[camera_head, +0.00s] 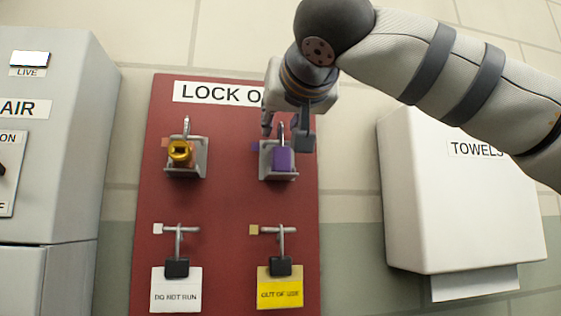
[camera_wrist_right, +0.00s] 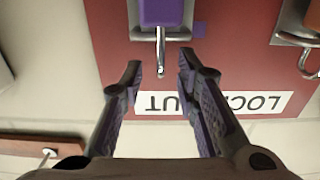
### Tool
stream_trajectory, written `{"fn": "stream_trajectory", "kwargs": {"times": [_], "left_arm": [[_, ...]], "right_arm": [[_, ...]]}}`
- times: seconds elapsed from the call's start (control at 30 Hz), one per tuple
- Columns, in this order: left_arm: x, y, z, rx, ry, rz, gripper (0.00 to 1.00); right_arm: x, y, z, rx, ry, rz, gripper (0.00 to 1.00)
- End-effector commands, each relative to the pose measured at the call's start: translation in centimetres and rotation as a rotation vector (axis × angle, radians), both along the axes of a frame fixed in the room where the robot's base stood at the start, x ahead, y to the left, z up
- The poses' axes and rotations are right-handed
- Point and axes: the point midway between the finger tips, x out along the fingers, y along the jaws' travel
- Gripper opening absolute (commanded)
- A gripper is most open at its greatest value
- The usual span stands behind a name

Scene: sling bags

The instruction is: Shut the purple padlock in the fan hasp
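The purple padlock (camera_head: 282,159) sits upright in a metal holder (camera_head: 279,176) at the upper right of the red lockout board, its shackle pointing up. My right gripper (camera_head: 286,131) is just above it, its fingers on either side of the shackle. In the right wrist view the padlock (camera_wrist_right: 161,11) shows at the top, with its shackle tip toward my open right gripper (camera_wrist_right: 160,77). I cannot make out a hasp marked as the fan's. My left gripper is not in view.
A grey cabinet (camera_head: 70,150) stands left, a towel dispenser (camera_head: 450,210) right.

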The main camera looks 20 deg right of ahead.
Motion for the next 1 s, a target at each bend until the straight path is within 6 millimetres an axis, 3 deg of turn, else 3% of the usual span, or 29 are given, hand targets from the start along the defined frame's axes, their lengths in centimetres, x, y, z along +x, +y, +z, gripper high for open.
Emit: {"fn": "stream_trajectory", "kwargs": {"times": [0.1,0.3,0.33,0.47,1.0], "left_arm": [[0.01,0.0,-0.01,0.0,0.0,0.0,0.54],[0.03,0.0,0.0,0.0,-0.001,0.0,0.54],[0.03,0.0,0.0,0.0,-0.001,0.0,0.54],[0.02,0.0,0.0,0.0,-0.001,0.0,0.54],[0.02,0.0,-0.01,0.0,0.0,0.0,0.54]], "right_arm": [[1.44,-0.32,-0.02,-0.001,0.0,0.001,0.29],[1.57,-0.4,0.07,-0.001,-0.002,0.0,0.29],[1.56,-0.39,0.06,-0.001,-0.002,0.0,0.27],[1.56,-0.39,0.05,0.0,-0.001,0.0,0.0],[1.73,-0.16,0.09,-0.001,-0.001,-0.002,0.0]]}}
